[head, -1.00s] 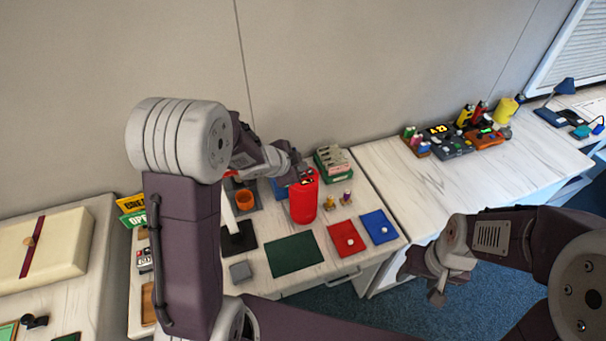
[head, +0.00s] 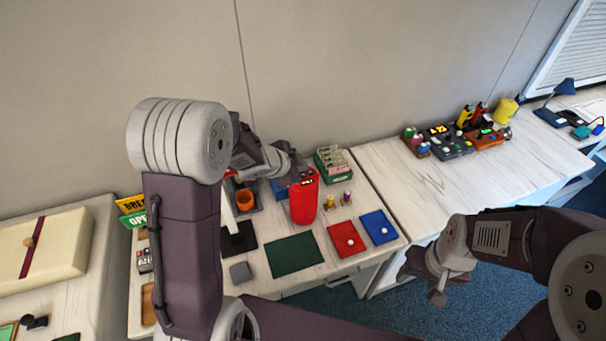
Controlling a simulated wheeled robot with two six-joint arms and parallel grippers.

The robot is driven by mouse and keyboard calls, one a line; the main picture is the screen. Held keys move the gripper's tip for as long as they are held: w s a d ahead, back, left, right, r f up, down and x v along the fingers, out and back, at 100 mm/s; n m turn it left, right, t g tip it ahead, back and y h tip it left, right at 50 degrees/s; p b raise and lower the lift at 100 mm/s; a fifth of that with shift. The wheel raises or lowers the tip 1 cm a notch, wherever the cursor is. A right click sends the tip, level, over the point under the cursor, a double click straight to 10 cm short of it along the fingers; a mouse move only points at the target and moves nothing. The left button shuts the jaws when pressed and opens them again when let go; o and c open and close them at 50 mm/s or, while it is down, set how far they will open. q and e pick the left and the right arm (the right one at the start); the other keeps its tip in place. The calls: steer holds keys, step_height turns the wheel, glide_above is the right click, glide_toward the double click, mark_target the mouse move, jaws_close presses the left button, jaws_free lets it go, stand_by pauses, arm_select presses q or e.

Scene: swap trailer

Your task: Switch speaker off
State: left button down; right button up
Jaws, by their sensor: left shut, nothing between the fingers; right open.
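A red upright cylinder (head: 304,203), which looks like the speaker, stands on the white desk just right of the middle of the head view. Its dark top carries small bright marks. My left gripper (head: 301,175) is shut and empty, with its fingertips at the top rear of the cylinder. I cannot tell whether they touch it, and the small controls there are partly hidden. My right gripper (head: 438,292) is open and empty, away to the right over the blue carpet.
A red pad (head: 342,252) and a blue pad (head: 388,238) lie right of a green mat (head: 294,268). A green rack (head: 333,162) stands behind the cylinder, small figures (head: 346,198) beside it. An orange cup (head: 244,199) is to its left. The right desk (head: 425,190) is mostly clear.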

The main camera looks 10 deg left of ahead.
stand_by(0.5)
arm_select(q)
steer(key=shift+f+b, duration=0.35)
steer(key=shift+f, duration=0.05)
steer(key=shift+f+b, duration=0.3)
steer(key=shift+f, duration=0.1)
stand_by(0.4)
steer(key=shift+r, duration=0.15)
steer(key=shift+r+p, duration=0.7)
steer(key=shift+p, duration=0.2)
step_height(320, 180, up, 5)
steer(key=p, duration=0.5)
steer(key=shift+r, duration=0.1)
